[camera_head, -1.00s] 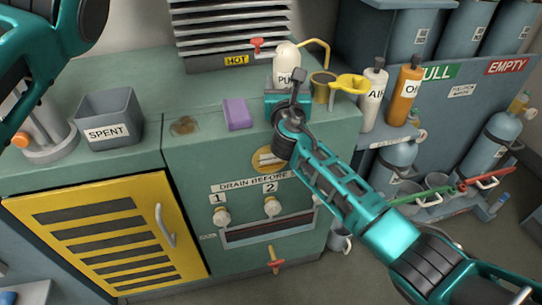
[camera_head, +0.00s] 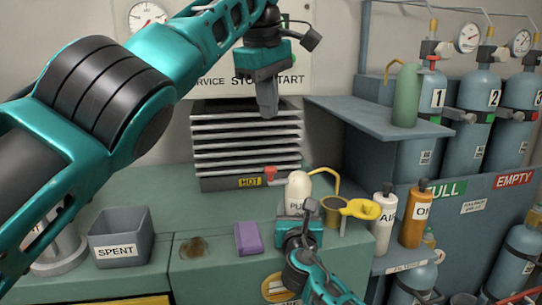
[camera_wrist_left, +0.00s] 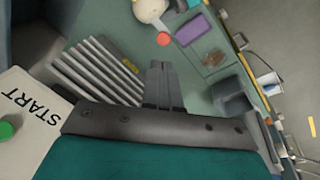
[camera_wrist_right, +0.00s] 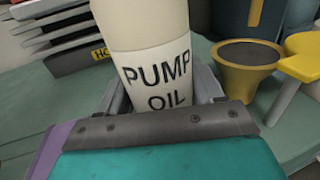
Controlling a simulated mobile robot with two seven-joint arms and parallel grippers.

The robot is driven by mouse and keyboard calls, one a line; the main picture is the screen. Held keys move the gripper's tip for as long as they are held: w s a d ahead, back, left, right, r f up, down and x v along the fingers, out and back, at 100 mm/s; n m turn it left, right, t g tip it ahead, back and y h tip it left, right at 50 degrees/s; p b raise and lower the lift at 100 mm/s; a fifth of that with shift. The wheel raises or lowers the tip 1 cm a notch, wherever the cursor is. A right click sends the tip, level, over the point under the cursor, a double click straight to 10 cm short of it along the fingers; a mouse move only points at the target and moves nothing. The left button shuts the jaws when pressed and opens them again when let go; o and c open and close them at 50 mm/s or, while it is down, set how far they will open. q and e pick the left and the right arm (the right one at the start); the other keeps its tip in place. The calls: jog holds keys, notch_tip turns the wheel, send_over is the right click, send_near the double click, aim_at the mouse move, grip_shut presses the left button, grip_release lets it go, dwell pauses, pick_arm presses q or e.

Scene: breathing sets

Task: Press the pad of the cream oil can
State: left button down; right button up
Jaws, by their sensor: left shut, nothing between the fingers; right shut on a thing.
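The cream oil can (camera_head: 298,190) stands on the green bench top, with a yellow spout curving up to its right. In the right wrist view the cream oil can (camera_wrist_right: 150,35) fills the middle, and its label reads PUMP OIL. My right gripper (camera_head: 296,215) is shut around the can's body from the front; the can looks upright. My left gripper (camera_head: 267,98) is shut and empty, raised in the air before the louvred vent, pointing down. In the left wrist view the can (camera_wrist_left: 150,10) shows at the top edge.
White (camera_head: 384,222) and orange (camera_head: 415,216) bottles stand right. The louvred vent (camera_head: 246,145) is behind.

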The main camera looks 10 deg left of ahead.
pick_arm(q)
jog(key=m, duration=0.2)
jog(key=r+m+y, duration=0.1)
jog(key=m, duration=0.1)
jog(key=s+d+r+m, duration=0.1)
jog(key=m, duration=0.2)
jog(key=shift+r+t+y, duration=0.2)
jog(key=shift+t+y, duration=0.1)
jog(key=shift+t, duration=0.1)
jog(key=shift+f, duration=0.1)
send_near(270, 168)
jog(key=x, duration=0.5)
jog(key=shift+w+a+f, duration=0.1)
jog(key=shift+w+f, duration=0.1)
jog(key=shift+f, duration=0.55)
